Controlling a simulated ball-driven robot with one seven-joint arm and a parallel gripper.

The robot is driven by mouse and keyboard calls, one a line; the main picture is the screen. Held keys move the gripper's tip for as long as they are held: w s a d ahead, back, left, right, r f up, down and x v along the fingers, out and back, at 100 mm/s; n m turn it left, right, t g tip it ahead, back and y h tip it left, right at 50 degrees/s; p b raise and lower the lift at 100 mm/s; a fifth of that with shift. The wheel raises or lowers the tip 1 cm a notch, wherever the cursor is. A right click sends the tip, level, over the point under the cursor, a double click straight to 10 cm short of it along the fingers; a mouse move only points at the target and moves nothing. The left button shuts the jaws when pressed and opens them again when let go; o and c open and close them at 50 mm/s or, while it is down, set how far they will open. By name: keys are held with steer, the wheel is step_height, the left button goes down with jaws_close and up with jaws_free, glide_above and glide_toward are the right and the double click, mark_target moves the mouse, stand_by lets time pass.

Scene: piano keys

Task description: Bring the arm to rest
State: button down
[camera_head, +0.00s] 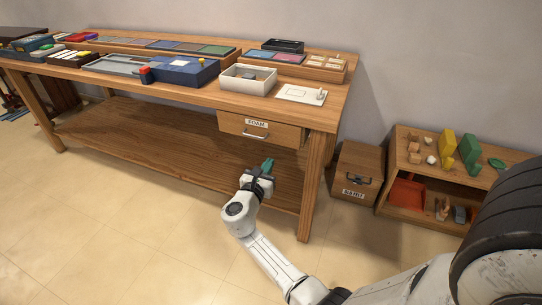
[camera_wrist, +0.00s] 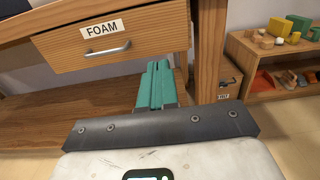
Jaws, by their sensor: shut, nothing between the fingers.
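My white arm reaches forward from the lower right in the head view. My gripper (camera_head: 267,165) has teal fingers and is held in front of the workbench, below the drawer labelled FOAM (camera_head: 262,128). In the wrist view my gripper (camera_wrist: 158,68) shows its two teal fingers side by side, closed together with nothing between them. The FOAM drawer also shows in the wrist view (camera_wrist: 150,45), above and left of the fingertips, and it looks closed. I cannot tell whether the fingers touch anything; they appear apart from the drawer.
The wooden workbench (camera_head: 317,185) has a lower shelf (camera_head: 150,140) and carries trays and boxes, including a white box (camera_head: 236,82). A wooden bin (camera_head: 357,172) and a low shelf (camera_head: 400,140) with colored blocks stand to the right. The tiled floor (camera_head: 90,230) in front is clear.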

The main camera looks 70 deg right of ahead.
steer(key=shift+a, duration=0.25)
